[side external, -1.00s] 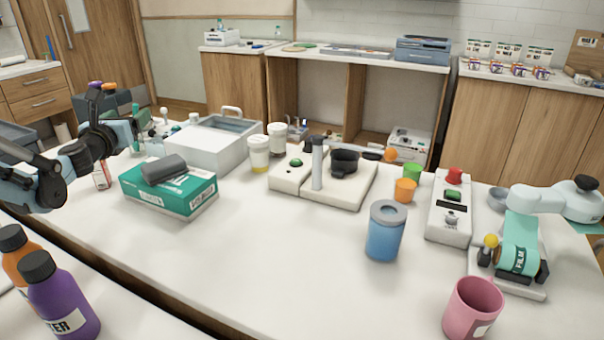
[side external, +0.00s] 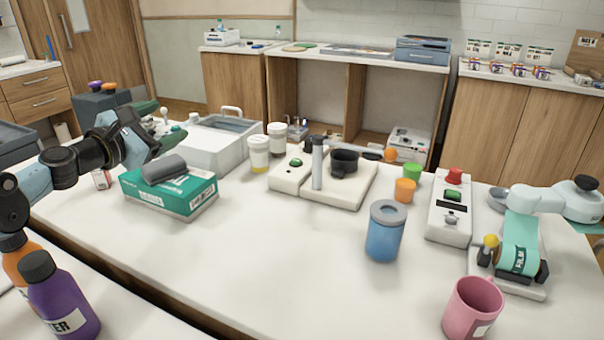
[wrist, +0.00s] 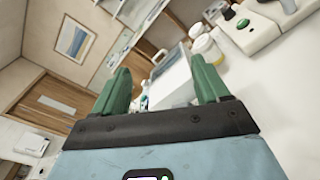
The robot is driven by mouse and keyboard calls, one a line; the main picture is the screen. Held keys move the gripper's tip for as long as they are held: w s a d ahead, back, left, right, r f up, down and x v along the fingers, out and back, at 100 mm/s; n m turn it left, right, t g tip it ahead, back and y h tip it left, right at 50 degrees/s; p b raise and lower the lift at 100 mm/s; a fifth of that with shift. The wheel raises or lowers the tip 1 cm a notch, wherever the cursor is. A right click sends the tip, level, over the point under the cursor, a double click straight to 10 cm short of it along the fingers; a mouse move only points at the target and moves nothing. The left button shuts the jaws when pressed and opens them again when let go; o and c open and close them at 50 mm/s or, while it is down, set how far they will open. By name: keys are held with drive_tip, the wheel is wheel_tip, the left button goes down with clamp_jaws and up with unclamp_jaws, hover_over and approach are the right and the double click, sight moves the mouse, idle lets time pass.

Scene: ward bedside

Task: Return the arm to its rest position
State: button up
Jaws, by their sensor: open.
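My gripper (side external: 160,123) is at the left of the side external view, raised above the far left part of the white table (side external: 270,255). Its green fingers stand wide apart in the wrist view (wrist: 160,78), with nothing held between them. In the side external view it is behind and above the green-and-white box (side external: 170,192), which has a dark grey roll (side external: 164,168) lying on top. My gripper appears apart from both.
A white bin (side external: 210,145) with a handle stands just right of my gripper. Two lidded cups (side external: 259,154), a blue canister (side external: 384,232) and a pink mug (side external: 472,308) stand further right. Orange and purple bottles (side external: 62,300) stand front left. The table's front middle is clear.

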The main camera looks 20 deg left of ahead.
drive_tip(key=s+d+f+m+g+h, duration=0.2)
drive_tip(key=s+d+f+m+g, duration=0.15)
drive_tip(key=m, duration=0.55)
drive_tip(key=s+d+f+m+g+h, duration=0.2)
drive_tip(key=s+d+m, duration=0.25)
drive_tip(key=m, duration=0.45)
drive_tip(key=s+a+f+m+g+y, duration=0.2)
drive_tip(key=s+f+m+g+y, duration=0.1)
drive_tip(key=s+m, duration=0.4)
wheel_tip(320, 180, down, 3)
drive_tip(key=m+g, duration=0.1)
drive_tip(key=m, duration=0.2)
drive_tip(key=shift+s+r+m+g, duration=0.15)
drive_tip(key=shift+s+m+g, duration=0.2)
drive_tip(key=shift+s+m, duration=0.05)
drive_tip(key=shift+a, duration=0.1)
